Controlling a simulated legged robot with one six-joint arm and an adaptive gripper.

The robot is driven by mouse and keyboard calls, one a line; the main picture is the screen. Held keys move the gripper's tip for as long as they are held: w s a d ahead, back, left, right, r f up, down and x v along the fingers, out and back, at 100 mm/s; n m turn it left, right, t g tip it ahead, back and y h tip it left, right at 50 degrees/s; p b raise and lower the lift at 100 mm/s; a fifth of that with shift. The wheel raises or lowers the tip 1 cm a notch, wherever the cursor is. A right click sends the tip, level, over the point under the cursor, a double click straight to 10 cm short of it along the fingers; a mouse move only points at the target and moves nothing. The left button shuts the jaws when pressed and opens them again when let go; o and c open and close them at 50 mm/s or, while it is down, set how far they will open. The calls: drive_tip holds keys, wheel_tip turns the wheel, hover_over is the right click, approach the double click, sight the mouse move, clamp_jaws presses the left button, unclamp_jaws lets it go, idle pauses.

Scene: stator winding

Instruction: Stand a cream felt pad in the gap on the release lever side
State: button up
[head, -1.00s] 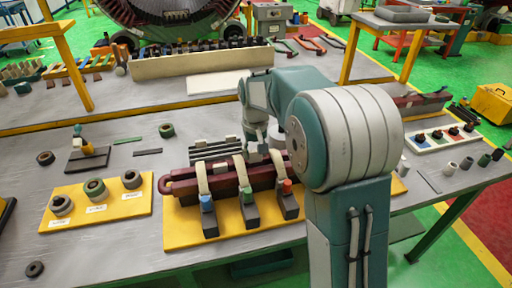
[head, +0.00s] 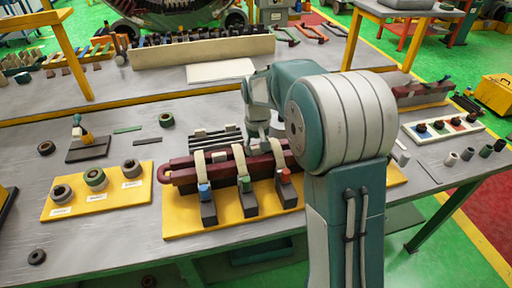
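A long dark red bar (head: 180,175) with a looped left end lies on a yellow board (head: 183,222). Three cream straps cross it, each ending at a dark clamp block with a blue (head: 204,187), green (head: 245,184) or red (head: 285,174) tip. My gripper (head: 265,142) points down behind the bar, between the middle and right straps. Its fingertips are hidden, so I cannot see whether it holds anything. I cannot make out for certain a cream felt pad, the gap or the release lever. A small whitish block (head: 403,158) shows right of my arm.
A ribbed dark block (head: 215,136) lies behind the bar. A yellow board (head: 65,209) with several rings and a small stand (head: 88,150) are at left. A white tray (head: 440,132) and several small cylinders are at right. My arm hides the bar's right part.

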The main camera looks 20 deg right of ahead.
sight(256, 147)
drive_tip(key=o, duration=0.3)
drive_tip(key=shift+a, duration=0.15)
wheel_tip(256, 147, up, 12)
drive_tip(key=shift+f, duration=0.1)
idle(0.4)
drive_tip(key=s+r+t, duration=0.2)
drive_tip(key=s+r, duration=0.1)
drive_tip(key=s, duration=0.5)
drive_tip(key=s+r+t, duration=0.1)
drive_tip(key=s+r, duration=0.1)
drive_tip(key=s, duration=0.5)
drive_tip(key=s+f+t, duration=0.1)
drive_tip(key=s, duration=0.3)
drive_tip(key=s+f, duration=0.2)
drive_tip(key=s, duration=0.2)
drive_tip(key=s+f+t, duration=0.1)
drive_tip(key=s, duration=0.3)
drive_tip(key=shift+s+f+t, duration=0.25)
drive_tip(key=shift+s+t, duration=0.05)
drive_tip(key=shift+s, duration=0.05)
